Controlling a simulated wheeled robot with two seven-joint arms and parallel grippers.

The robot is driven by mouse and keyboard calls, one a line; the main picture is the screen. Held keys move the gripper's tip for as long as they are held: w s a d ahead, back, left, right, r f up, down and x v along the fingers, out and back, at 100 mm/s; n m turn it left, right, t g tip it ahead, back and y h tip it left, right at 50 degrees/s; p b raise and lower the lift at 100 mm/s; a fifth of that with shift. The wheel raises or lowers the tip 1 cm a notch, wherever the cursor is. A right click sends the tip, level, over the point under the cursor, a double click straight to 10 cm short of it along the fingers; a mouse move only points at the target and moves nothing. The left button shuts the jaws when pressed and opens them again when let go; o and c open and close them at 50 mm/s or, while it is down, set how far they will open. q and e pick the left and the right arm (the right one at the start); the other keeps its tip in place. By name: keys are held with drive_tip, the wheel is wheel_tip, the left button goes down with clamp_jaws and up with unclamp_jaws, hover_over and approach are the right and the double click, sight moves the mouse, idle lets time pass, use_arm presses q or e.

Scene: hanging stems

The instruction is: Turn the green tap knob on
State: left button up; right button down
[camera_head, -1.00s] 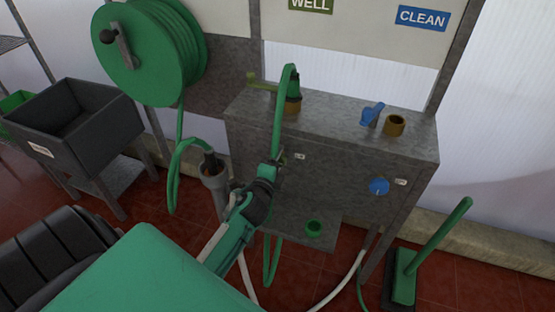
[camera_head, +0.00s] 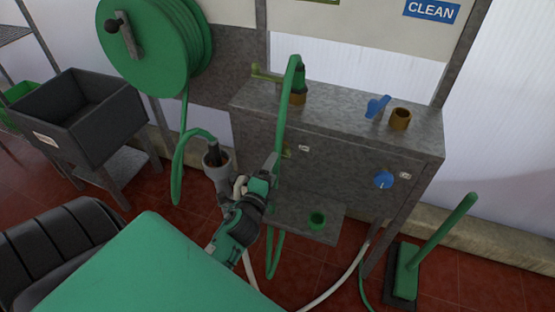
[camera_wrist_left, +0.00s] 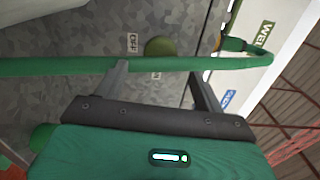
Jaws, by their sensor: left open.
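The green tap knob (camera_head: 287,153) sits on the front of the grey metal cabinet, mostly hidden behind the hose and my gripper. In the left wrist view the round green knob (camera_wrist_left: 160,47) shows near an "OFF" label, just beyond the hose and between the lines of my two fingers. My left gripper (camera_head: 273,162) is open, just left of and below the knob, with nothing gripped. In the left wrist view its fingers (camera_wrist_left: 162,78) are spread apart, and the green hose (camera_wrist_left: 70,66) crosses at the fingertips; touching cannot be told. My right gripper is not in view.
A blue knob (camera_head: 383,180) is on the cabinet front (camera_head: 345,175) at the right. A blue lever (camera_head: 377,106) and brass outlet (camera_head: 400,119) are on top. A hose reel (camera_head: 150,50), dark sink (camera_head: 85,115), grey pipe cup (camera_head: 217,162) and green broom (camera_head: 430,245) stand around.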

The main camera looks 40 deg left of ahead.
use_arm(q)
drive_tip(key=v, duration=0.5)
drive_tip(key=shift+s, duration=0.35)
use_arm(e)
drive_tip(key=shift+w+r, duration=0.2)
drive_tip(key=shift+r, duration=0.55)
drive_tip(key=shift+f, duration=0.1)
